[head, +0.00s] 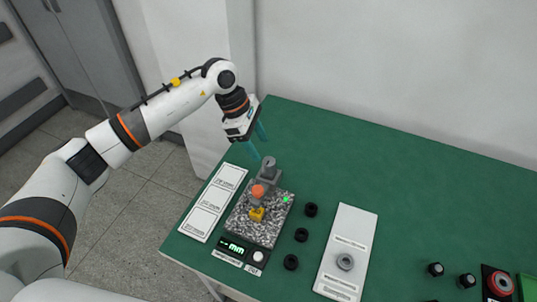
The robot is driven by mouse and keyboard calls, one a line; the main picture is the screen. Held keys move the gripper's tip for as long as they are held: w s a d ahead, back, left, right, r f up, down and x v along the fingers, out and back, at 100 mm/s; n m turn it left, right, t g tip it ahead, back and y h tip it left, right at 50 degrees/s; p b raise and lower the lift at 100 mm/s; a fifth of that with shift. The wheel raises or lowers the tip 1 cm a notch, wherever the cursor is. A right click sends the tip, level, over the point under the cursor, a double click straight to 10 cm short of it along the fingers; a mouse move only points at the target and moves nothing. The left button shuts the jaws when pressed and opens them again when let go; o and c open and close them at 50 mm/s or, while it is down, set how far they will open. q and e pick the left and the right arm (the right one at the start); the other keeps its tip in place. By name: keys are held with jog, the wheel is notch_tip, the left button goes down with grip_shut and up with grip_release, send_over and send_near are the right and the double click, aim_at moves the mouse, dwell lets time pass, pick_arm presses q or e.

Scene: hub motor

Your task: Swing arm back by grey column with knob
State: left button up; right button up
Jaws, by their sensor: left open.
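A grey column with a knob (268,166) stands at the back of a speckled granite plate (257,232) near the table's left edge. In front of it are an orange-red round part (258,191) and a small yellow part (257,214); how they join the column is too small to tell. My left gripper (259,147) has teal fingers that are apart and empty. In the picture it is just above and left of the column's knob, and I see no contact. My right gripper is not in view.
A white labelled tray (213,203) lies left of the plate. A display (235,248) and white button (258,256) are in front. Several black rings (301,235) and a white board with a grey ring (345,262) lie right. The green table (420,185) behind is clear.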

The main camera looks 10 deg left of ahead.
aim_at(268, 160)
pick_arm(q)
jog(key=p+x, duration=0.1)
jog(key=x, duration=0.2)
jog(key=p+x, duration=0.1)
jog(key=x, duration=0.2)
jog(key=shift+w+d, duration=0.1)
jog(key=shift+w, duration=0.1)
jog(key=shift+d+f, duration=0.1)
jog(key=shift+f, duration=0.15)
jog(key=shift+d+f, duration=0.1)
jog(key=shift+f, duration=0.2)
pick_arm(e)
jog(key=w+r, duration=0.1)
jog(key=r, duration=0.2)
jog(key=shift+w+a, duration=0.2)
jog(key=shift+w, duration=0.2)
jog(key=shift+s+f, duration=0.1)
pick_arm(q)
jog(key=shift+c, duration=0.8)
grip_shut()
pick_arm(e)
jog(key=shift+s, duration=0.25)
